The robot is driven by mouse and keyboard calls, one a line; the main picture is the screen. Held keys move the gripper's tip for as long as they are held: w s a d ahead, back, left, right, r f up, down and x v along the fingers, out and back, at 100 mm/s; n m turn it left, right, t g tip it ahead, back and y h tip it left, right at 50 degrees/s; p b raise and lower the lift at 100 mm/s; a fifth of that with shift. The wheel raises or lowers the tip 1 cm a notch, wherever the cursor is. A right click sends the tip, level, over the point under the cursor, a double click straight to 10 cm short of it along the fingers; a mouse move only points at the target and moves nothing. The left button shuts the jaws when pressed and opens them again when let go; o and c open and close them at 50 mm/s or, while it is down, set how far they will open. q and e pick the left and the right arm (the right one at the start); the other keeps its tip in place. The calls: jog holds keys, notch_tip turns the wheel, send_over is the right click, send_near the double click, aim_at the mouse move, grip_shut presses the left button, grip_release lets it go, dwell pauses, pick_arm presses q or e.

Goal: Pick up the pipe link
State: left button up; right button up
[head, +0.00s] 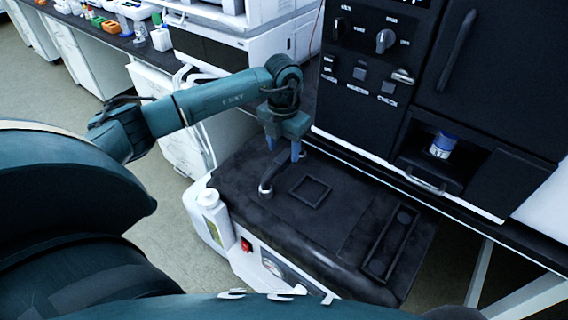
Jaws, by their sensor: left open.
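The pipe link (273,176) appears to be the dark short tube with pale metal ends lying on the black bench top (330,225). Its near end is at the lower left, and its far end lies under the fingers of my left gripper (284,152). My left gripper points down above the pipe link, with its two fingers apart. I cannot tell whether the fingers touch it. My right gripper is not in view.
A square black frame (311,191) and a long dark tray (390,243) lie on the bench. A white bottle (215,220) stands at its left edge. A black instrument panel (375,70) rises behind, with a blue-and-white jar (443,145) in its recess.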

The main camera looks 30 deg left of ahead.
aim_at(284, 155)
pick_arm(q)
notch_tip(284, 155, down, 4)
jog(key=shift+d+f, duration=0.1)
jog(key=shift+c, duration=0.4)
grip_shut()
